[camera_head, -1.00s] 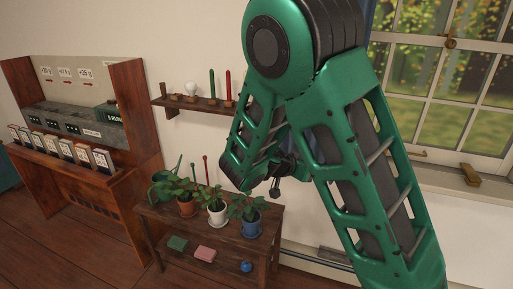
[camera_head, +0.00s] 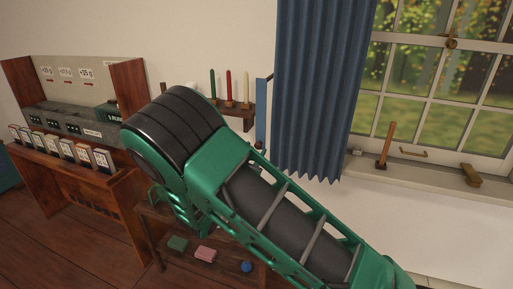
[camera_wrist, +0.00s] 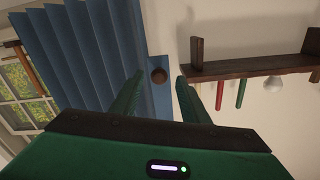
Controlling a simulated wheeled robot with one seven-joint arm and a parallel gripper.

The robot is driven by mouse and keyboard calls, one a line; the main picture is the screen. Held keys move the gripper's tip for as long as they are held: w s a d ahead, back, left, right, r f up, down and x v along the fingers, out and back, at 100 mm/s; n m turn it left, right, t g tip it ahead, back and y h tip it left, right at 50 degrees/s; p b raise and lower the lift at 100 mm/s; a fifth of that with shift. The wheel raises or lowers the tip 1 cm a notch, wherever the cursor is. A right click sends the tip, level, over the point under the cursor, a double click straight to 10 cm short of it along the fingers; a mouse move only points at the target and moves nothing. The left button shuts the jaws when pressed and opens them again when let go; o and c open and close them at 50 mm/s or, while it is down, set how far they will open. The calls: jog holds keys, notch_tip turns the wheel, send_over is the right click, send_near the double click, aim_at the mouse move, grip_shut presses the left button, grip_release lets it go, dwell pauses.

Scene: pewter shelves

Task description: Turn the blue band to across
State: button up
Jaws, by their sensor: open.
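The blue band (camera_head: 261,112) is a narrow flat strip on the wall just left of the blue curtain (camera_head: 318,90). It stands upright, with a round brown knob (camera_head: 259,145) at its lower end. In the wrist view, which is turned over, the band (camera_wrist: 159,102) runs down the picture from the knob (camera_wrist: 158,75). My gripper (camera_wrist: 159,76) is open and empty, with one green finger on either side of the band and knob. I cannot tell how far the fingers are from the wall. In the head view my arm hides the gripper.
A wall shelf with candles (camera_head: 229,87) is close by; it shows in the wrist view too (camera_wrist: 250,66). A low table (camera_head: 150,235) stands below, partly hidden by my arm.

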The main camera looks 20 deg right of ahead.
aim_at(257, 147)
jog(key=shift+x, duration=2.45)
